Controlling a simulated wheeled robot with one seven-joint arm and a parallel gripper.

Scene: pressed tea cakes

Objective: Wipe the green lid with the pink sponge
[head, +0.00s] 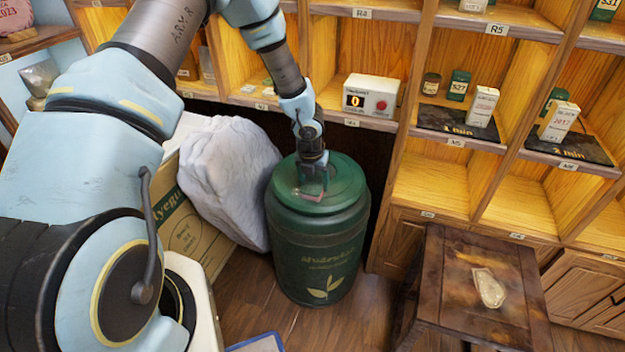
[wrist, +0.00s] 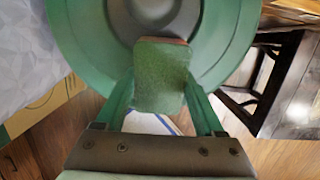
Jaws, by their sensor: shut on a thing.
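The green lid (head: 346,182) is round and sits on top of a dark green drum (head: 318,250) in the middle of the head view. In the wrist view the lid (wrist: 82,38) fills the top of the picture. My gripper (head: 312,183) points down over the front part of the lid. In the wrist view my gripper (wrist: 160,98) is shut on the sponge (wrist: 160,72), whose green face shows with a thin pinkish edge. The sponge (head: 312,197) shows only as a small pinkish strip in the head view. I cannot tell whether it touches the lid.
A pale wrapped bundle (head: 228,172) and a cardboard box (head: 190,238) stand left of the drum. A dark wooden stool (head: 450,290) with a pale flat piece (head: 489,288) stands at right. Shelves behind hold a timer box (head: 370,97) with a red button.

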